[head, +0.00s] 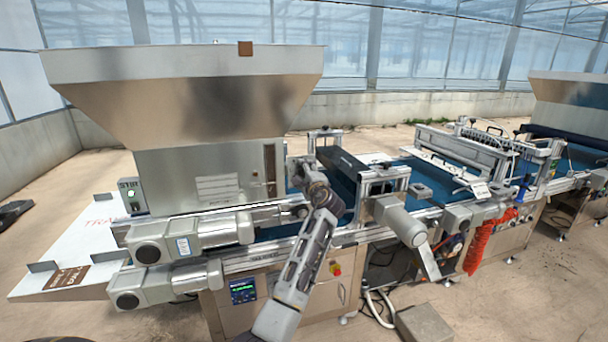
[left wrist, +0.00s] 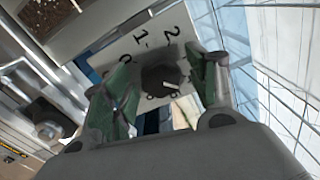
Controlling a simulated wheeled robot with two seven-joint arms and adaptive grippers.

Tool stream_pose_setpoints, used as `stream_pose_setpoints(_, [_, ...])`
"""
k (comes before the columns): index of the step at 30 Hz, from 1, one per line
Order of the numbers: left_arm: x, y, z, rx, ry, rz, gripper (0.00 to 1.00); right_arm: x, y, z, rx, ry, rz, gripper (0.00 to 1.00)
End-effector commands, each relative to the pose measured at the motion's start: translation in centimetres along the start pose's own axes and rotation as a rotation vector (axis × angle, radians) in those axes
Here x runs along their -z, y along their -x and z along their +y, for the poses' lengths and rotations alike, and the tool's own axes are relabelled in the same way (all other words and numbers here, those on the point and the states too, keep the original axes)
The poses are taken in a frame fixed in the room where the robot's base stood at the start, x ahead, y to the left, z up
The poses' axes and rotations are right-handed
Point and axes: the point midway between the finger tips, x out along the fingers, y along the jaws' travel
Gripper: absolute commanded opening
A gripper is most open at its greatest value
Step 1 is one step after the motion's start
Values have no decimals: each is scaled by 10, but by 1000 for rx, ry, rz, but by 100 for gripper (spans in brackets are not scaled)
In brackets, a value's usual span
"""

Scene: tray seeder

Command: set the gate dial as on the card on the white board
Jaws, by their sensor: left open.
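The gate dial is a dark round knob (left wrist: 160,78) on a pale plate (left wrist: 126,46) in the left wrist view. The digits 1 and 2 are readable beside it; other marks are blurred. A light mark shows on the knob, but its exact setting is unclear. My left gripper (left wrist: 165,86) is open, with its greenish fingers on either side of the knob; contact cannot be told. In the head view my left arm ends at the machine by the hopper, and the dial cannot be made out. A white board (head: 100,236) lies at left; no setting is readable there. My right gripper is out of view.
The steel hopper (head: 200,100) stands above the blue conveyor (head: 270,233). Motor housings (head: 170,238) jut out at the front left. A grey block (head: 424,324) is on the floor, and a red coiled hose (head: 483,243) hangs at right.

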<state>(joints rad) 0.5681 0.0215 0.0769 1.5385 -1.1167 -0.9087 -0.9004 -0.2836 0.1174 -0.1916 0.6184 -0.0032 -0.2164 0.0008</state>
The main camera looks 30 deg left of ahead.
Motion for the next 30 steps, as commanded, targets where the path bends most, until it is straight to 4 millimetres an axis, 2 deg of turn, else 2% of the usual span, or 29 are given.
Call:
stream_pose_setpoints(8, [0,22,0,1,-1,1,58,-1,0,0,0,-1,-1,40])
stream_pose_setpoints(24, [1,94,1,-1,0,2,58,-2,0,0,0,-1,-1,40])
stream_pose_setpoints(30, [0,112,1,-1,0,1,58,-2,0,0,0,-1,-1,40])
